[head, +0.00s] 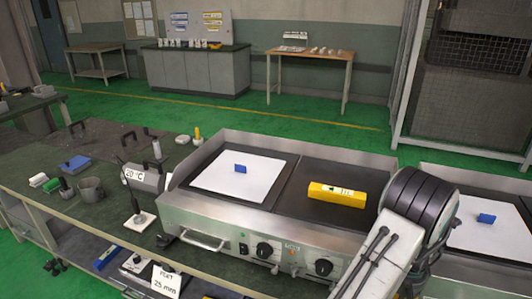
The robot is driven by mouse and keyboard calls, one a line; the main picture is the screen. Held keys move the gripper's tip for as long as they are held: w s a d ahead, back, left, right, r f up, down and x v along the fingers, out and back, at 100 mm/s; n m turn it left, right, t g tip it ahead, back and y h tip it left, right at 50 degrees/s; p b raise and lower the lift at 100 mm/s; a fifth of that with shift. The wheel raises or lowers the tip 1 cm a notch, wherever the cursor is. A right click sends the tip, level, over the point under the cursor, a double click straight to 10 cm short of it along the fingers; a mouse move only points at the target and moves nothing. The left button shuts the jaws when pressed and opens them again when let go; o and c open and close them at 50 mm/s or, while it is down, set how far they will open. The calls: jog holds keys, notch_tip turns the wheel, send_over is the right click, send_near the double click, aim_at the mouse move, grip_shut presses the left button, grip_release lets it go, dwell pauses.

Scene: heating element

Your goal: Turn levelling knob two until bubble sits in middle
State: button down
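A yellow spirit level (337,194) lies on the dark right-hand plate of the steel heating unit (215,213). Its vial is too small for me to read the bubble. Two round black knobs show on the unit's front panel, a left knob (264,250) and a right knob (323,267). I cannot read a number on either, nor tell whether one is levelling knob two. My arm, with a white link and a dark ribbed joint, rises at the lower right and covers the unit's right front corner. My gripper is not in view.
A white sheet (225,182) with a blue block (240,169) covers the left plate. A second unit with a similar sheet (487,234) stands at the right, beyond my arm. A workbench (60,222) with tools is at the left. Green floor (320,128) is clear behind.

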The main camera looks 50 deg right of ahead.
jog(key=shift+d+n, duration=0.3)
jog(key=shift+n, duration=0.8)
jog(key=shift+f, duration=0.1)
jog(key=shift+f+b, duration=2.65)
jog(key=shift+f, duration=0.8)
jog(key=shift+w+a, duration=0.1)
jog(key=shift+a, duration=0.15)
jog(key=shift+w+a+b, duration=0.25)
jog(key=shift+a+b, duration=0.25)
jog(key=shift+a, duration=0.15)
jog(key=shift+w+a, duration=0.1)
jog(key=shift+w, duration=0.05)
jog(key=shift+w+a+r+h+b, duration=0.15)
jog(key=shift+w+h+b, duration=0.2)
jog(key=shift+w, duration=0.2)
jog(key=shift+s+a, duration=0.15)
jog(key=shift+a, duration=0.1)
